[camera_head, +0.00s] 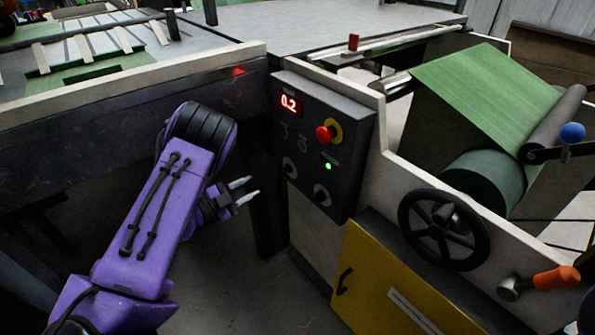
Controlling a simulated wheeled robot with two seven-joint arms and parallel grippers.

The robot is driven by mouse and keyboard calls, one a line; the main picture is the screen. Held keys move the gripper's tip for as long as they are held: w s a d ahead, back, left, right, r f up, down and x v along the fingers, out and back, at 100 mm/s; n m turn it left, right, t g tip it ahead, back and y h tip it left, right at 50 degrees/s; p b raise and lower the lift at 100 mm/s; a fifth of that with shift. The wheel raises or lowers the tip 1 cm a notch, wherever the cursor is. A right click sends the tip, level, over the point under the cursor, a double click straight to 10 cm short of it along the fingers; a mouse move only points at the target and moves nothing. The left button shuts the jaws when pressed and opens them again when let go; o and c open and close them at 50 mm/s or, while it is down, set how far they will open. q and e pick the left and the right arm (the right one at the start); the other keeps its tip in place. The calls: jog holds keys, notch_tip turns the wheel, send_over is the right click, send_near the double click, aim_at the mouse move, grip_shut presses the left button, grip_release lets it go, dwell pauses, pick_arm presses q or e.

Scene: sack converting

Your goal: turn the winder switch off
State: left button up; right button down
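A dark control panel (313,175) is fixed to the machine's front. It carries a red display (289,103) reading 0.2, a red mushroom button (324,134) on a yellow base, a lit green lamp (328,166) and two round knobs, a left one (290,167) and a right one (321,194). I cannot read the labels, so which knob is the winder switch is unclear. My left gripper (248,191) is to the left of the panel, apart from the knobs. Its two fingers are parted with nothing between them. My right gripper is not in view.
A black handwheel (443,230), an orange-handled lever (552,279) and a yellow cabinet door (375,285) are to the right and below. A green roll (484,181) with its web (485,90) is behind. Open floor lies below my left gripper.

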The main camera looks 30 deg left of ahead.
aim_at(283, 171)
pick_arm(q)
jog(key=shift+m, duration=0.3)
jog(key=x, duration=1.1)
jog(key=shift+d+r, duration=0.1)
jog(key=shift+d, duration=0.3)
grip_shut()
